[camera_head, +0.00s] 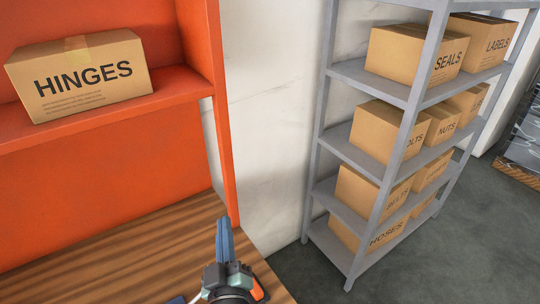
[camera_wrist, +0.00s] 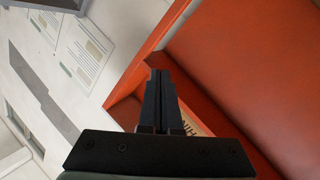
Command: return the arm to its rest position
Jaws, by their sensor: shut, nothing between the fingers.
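My gripper (camera_head: 224,232) is near the bottom middle of the head view, in front of the orange shelf unit's right edge and above the wooden worktop (camera_head: 110,255). Its fingers are together, with nothing between them. In the wrist view my gripper (camera_wrist: 160,75) points toward the orange unit (camera_wrist: 245,70), its fingers side by side. Part of a labelled box (camera_wrist: 196,124) shows behind the fingers there, mostly hidden.
A HINGES box (camera_head: 80,75) stands on the orange shelf (camera_head: 170,88). A grey rack (camera_head: 345,160) with several cardboard boxes stands to the right. Grey floor (camera_head: 440,265) is open in front of it. Papers (camera_wrist: 85,50) hang on the white wall.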

